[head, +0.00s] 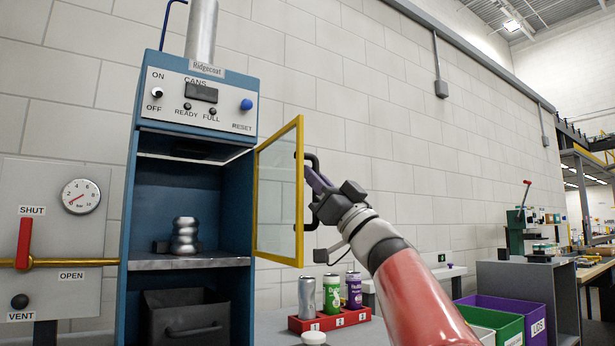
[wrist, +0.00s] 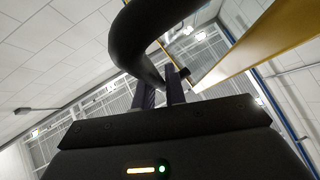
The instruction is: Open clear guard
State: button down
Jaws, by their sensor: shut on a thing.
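The clear guard (head: 277,195) is a see-through panel in a yellow frame, hinged on the right side of the blue machine (head: 129,215). It stands swung out, away from the machine's opening. My gripper (head: 312,178) is shut on the guard's black handle (head: 312,218), on the guard's right edge. In the wrist view the curved black handle (wrist: 133,45) passes between my fingers (wrist: 160,92), and the yellow frame (wrist: 255,45) runs to the right. Inside the open chamber a silver ribbed piece (head: 185,236) stands on a shelf.
A red rack (head: 330,321) with several cans stands below the guard, on a grey surface. Left is a panel with a red lever (head: 24,243) and a gauge (head: 80,197). Purple and green bins (head: 507,327) sit at the lower right.

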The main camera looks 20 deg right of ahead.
jog(key=shift+d, duration=0.1)
dwell(0.3)
jog(key=c, duration=1.5)
grip_release()
jog(key=shift+w, duration=0.1)
jog(key=shift+o, duration=0.2)
jog(key=b+v, duration=0.2)
jog(key=v, duration=0.5)
jog(key=shift+s+d+f+b, duration=0.15)
jog(key=shift+s+f+b, duration=0.05)
jog(key=shift+f+b, duration=0.15)
